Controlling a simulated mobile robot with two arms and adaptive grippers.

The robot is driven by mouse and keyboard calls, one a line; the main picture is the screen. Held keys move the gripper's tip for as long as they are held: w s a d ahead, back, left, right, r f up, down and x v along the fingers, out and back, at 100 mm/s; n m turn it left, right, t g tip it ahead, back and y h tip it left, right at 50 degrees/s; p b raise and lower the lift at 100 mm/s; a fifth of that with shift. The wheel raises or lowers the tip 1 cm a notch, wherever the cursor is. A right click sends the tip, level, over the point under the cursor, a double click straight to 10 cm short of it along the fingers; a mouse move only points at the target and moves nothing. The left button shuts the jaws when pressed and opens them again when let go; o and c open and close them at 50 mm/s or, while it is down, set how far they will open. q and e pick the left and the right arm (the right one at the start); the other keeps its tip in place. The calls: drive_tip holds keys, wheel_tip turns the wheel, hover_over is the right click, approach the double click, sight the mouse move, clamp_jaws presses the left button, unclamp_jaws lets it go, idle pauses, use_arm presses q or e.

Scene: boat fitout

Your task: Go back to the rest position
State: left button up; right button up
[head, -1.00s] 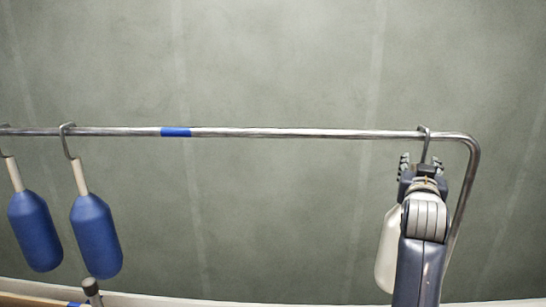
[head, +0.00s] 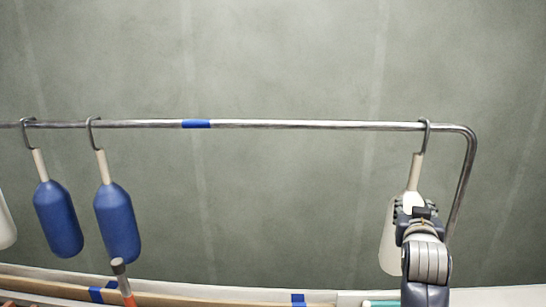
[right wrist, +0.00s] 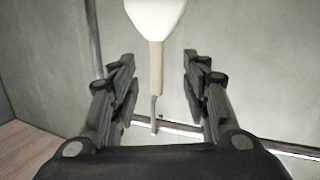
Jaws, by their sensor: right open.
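My right gripper (head: 415,210) is in front of the upper body of a white fender (head: 389,250) at the right end of the metal rail (head: 300,124). The fender hangs by a hook (head: 426,137) over the rail, with its beige neck bare above the gripper. In the right wrist view the gripper (right wrist: 158,62) is open, with nothing clamped. There the white fender (right wrist: 155,15) and its neck show beyond and between the spread fingers, upside down. My arm hides part of the fender in the head view. My left gripper is out of view.
Two blue fenders (head: 58,220) (head: 119,222) hang at the left, and part of a white one (head: 5,225) shows at the edge. A blue band (head: 196,124) marks the rail. The rail between band and right fender is empty. An orange-handled tool (head: 121,275) stands low left.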

drive_tip(key=s+a+f+n+g+y, duration=0.25)
drive_tip(key=s+f, duration=0.55)
drive_tip(key=f, duration=0.4)
drive_tip(key=s+a+f+n+g+y, duration=0.1)
drive_tip(key=s+a+f+g, duration=0.25)
drive_tip(key=s+f, duration=0.65)
drive_tip(key=s+a+f+n+g+y, duration=0.1)
drive_tip(key=s+a+f+g, duration=0.1)
drive_tip(key=s+f, duration=0.35)
drive_tip(key=s+a+f+n+g+y, duration=0.1)
drive_tip(key=s+a+f+g, duration=0.15)
drive_tip(key=s, duration=0.65)
drive_tip(key=s+a+f+n+g+y, duration=0.1)
drive_tip(key=s+a+f, duration=0.25)
drive_tip(key=s, duration=0.45)
wheel_tip(320, 180, down, 29)
drive_tip(key=s+g, duration=0.1)
drive_tip(key=s, duration=0.2)
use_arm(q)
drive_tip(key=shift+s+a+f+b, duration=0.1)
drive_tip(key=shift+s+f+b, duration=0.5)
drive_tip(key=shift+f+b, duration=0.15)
use_arm(e)
drive_tip(key=s+d+f, duration=0.2)
drive_tip(key=s+f, duration=0.5)
drive_tip(key=s, duration=0.1)
drive_tip(key=s+d+f+g, duration=0.1)
drive_tip(key=s+f, duration=0.6)
drive_tip(key=f, duration=0.1)
drive_tip(key=shift+s+d, duration=0.4)
